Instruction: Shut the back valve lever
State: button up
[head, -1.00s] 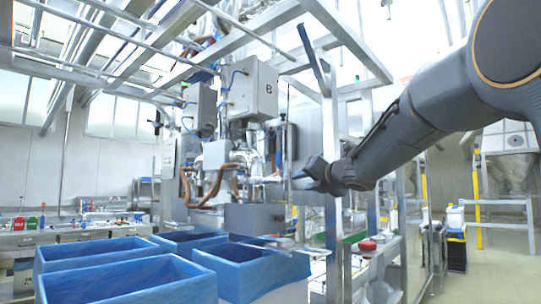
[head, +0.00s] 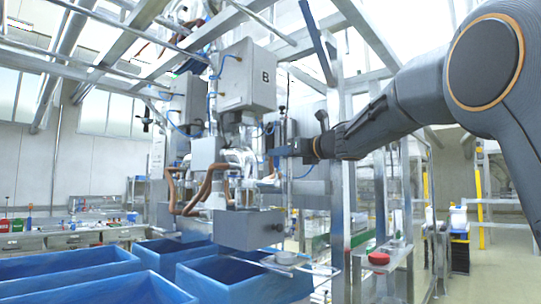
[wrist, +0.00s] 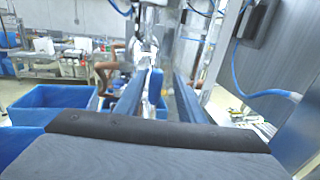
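The box-lining machine, with a grey cabinet marked B (head: 248,76), hangs from the metal frame over the blue boxes. My gripper (head: 273,152) points left at the machine's right side, below the cabinet. In the wrist view its two blue fingers stand apart (wrist: 156,98), with machine parts seen beyond the gap and nothing clearly held. A small black handle (head: 149,119) sticks out at the machine's far left, away from my gripper. I cannot tell whether it is the back valve lever; no other lever is clear.
Blue boxes (head: 240,281) stand below the machine. An upright metal post (head: 340,215) stands close below my arm. Brown hoses (head: 190,196) curve around the machine's front. A shelf with a red-lidded item (head: 379,258) is at the right, with open floor beyond.

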jog(key=p+x, duration=0.1)
jog(key=x, duration=0.1)
jog(key=p+x, duration=0.1)
jog(key=x, duration=0.2)
jog(key=shift+s+a, duration=0.15)
jog(key=shift+a, duration=0.2)
jog(key=shift+w+a, duration=0.35)
jog(key=shift+w, duration=0.15)
grip_shut()
